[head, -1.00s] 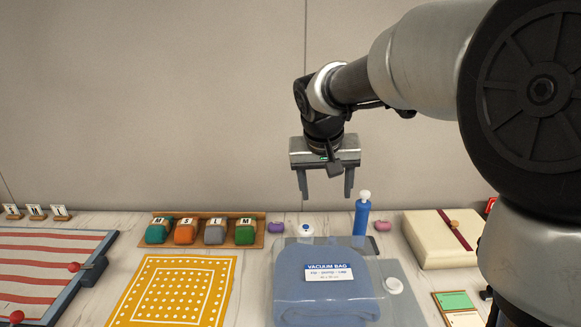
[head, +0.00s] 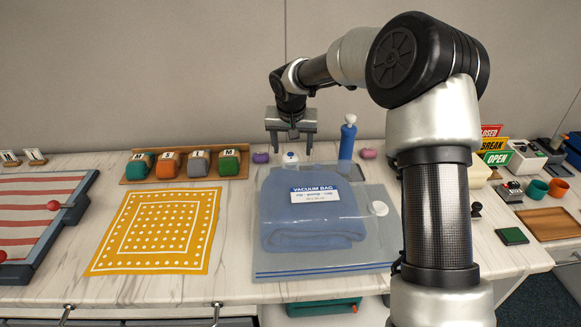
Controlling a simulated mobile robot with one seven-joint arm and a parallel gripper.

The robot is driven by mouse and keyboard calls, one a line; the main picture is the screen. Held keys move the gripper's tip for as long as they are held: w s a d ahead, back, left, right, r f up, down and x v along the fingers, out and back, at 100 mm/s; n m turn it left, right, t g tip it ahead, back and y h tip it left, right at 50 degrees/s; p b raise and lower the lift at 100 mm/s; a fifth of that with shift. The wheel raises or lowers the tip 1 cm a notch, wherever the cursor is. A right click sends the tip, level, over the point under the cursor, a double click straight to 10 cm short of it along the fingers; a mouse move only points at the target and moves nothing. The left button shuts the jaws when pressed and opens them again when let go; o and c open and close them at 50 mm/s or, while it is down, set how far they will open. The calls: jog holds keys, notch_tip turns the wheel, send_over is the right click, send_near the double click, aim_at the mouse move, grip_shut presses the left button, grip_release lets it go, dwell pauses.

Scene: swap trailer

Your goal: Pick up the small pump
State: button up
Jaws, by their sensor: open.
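The small pump (head: 347,142) is a slim blue cylinder with a white knob on top. It stands upright on the counter behind the vacuum bag. My gripper (head: 291,150) is open and empty, pointing down, to the left of the pump and apart from it. Its fingers hang above and around a small white item with a blue mark (head: 291,157); I cannot tell whether they touch it. The clear vacuum bag (head: 330,257) lies flat in front of the pump, with a folded blue cloth and a white round valve.
A wooden tray (head: 130,181) with several colored rolls stands at the back left. A purple item (head: 261,157) and a pink item (head: 368,153) flank the pump area. A yellow dotted cloth (head: 155,230) lies left. Signs (head: 495,157) and cups (head: 538,189) stand at right.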

aim_at(290, 155)
jog(key=x, duration=0.6)
jog(key=shift+w+a+f+b, duration=0.1)
jog(key=shift+a+f+b, duration=0.1)
jog(key=shift+a+b, duration=0.1)
jog(key=c, duration=1.3)
